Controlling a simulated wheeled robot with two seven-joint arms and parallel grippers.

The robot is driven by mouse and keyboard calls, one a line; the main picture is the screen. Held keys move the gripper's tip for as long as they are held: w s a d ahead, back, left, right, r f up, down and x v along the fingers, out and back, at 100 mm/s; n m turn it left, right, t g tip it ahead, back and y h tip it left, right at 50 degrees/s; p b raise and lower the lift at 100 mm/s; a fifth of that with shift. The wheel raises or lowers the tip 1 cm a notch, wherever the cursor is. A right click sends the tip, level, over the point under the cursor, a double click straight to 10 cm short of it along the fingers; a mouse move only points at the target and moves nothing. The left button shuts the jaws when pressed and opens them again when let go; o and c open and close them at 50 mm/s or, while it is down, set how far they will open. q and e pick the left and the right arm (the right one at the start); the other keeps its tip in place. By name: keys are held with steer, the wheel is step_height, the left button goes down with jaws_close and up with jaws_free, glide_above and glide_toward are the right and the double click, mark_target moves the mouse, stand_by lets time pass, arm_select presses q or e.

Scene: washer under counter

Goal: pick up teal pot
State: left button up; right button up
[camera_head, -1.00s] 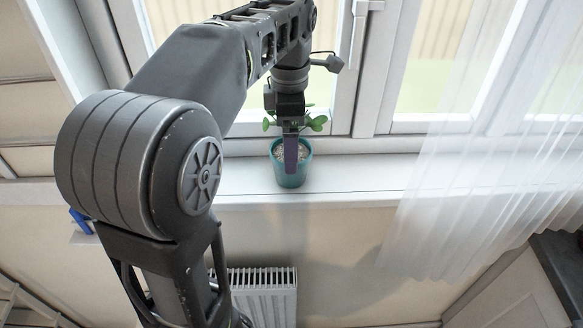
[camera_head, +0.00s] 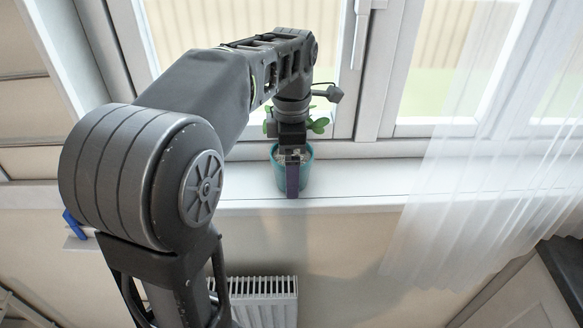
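The teal pot (camera_head: 307,178) stands upright on the white windowsill, with a green-leaved plant (camera_head: 319,125) growing in pale soil. My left arm reaches in from the left, and its gripper (camera_head: 292,180) points down at the pot. One dark purple finger overlaps the near side of the pot and hides its middle. The other finger is hidden, so I cannot tell how far apart the fingers are or whether they touch the pot. My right gripper is not in view.
The window frame (camera_head: 378,75) stands behind the pot. A sheer white curtain (camera_head: 475,170) hangs to the right. A white radiator (camera_head: 265,300) is below the windowsill (camera_head: 370,182). The sill between pot and curtain is clear. A small blue object (camera_head: 74,224) shows at the left.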

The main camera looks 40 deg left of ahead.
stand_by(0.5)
arm_select(q)
steer(key=c, duration=1.8)
steer(key=shift+w+r, duration=0.1)
steer(key=shift+r, duration=0.05)
steer(key=shift+r, duration=0.45)
step_height(320, 180, up, 3)
steer(key=shift+f+p, duration=0.1)
steer(key=shift+p, duration=0.35)
steer(key=s+d, duration=0.3)
steer(key=s, duration=0.1)
steer(key=shift+s+d+f+b, duration=0.2)
steer(key=shift+s+d+b, duration=0.1)
steer(key=shift+d+b, duration=0.1)
steer(key=s+d+p, duration=0.1)
steer(key=s+d, duration=0.1)
steer(key=s, duration=0.1)
steer(key=s+d, duration=0.2)
steer(key=s, duration=0.1)
steer(key=s+d+p, duration=0.1)
steer(key=s+d, duration=0.2)
steer(key=shift+s+p, duration=0.35)
steer(key=shift+s, duration=0.05)
